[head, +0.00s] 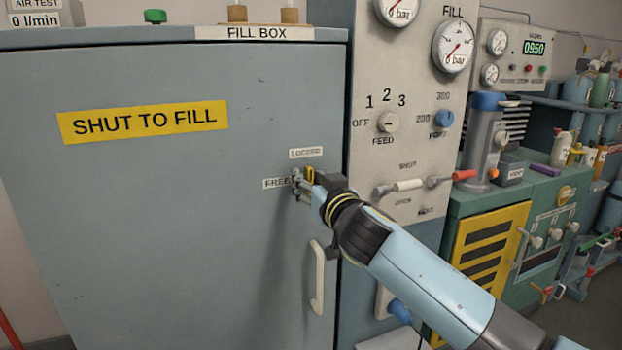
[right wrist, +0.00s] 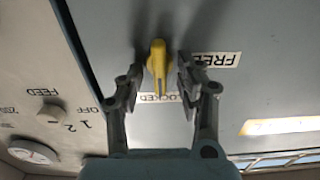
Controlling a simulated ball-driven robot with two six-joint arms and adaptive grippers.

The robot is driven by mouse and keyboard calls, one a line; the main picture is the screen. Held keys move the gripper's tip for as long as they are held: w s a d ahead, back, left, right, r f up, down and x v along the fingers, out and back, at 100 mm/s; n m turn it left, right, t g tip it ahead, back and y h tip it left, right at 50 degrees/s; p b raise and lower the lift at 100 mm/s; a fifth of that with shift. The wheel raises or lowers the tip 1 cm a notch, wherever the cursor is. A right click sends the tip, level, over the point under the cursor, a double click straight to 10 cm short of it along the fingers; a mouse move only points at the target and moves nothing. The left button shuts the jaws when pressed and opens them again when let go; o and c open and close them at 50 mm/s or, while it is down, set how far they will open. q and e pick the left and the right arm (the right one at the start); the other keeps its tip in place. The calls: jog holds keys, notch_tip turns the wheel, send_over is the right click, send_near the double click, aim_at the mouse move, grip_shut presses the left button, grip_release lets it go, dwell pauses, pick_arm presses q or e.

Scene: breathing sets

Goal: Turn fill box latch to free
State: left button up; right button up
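The fill box (head: 190,200) is a large grey-blue cabinet with its door shut. Its yellow latch (right wrist: 157,62) shows in the right wrist view, with its tip toward the LOCKED label (right wrist: 170,98). The FREE label (right wrist: 216,59) is off to the latch's side. In the head view the latch is mostly hidden behind my right gripper (head: 301,184). My right gripper is open, with one finger on each side of the latch and a small gap showing on both sides. My left gripper is not in view.
A pale door handle (head: 318,277) is below the latch. To the right is a panel with a feed knob (head: 388,122), gauges and levers. Farther right stand a green cabinet (head: 555,195) and shelves with bottles.

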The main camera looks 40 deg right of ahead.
grip_shut()
dwell(0.3)
jog(key=shift+n, duration=0.5)
jog(key=n, duration=0.3)
jog(key=shift+w+n, duration=0.1)
jog(key=shift+n, duration=0.3)
jog(key=shift+a+f+n+p, duration=0.15)
jog(key=shift+n+p, duration=0.4)
jog(key=shift+n, duration=2.7)
jog(key=shift+a+f+n+p, duration=0.15)
jog(key=shift+n+p, duration=0.35)
jog(key=shift+n, duration=2.75)
jog(key=shift+f, duration=0.1)
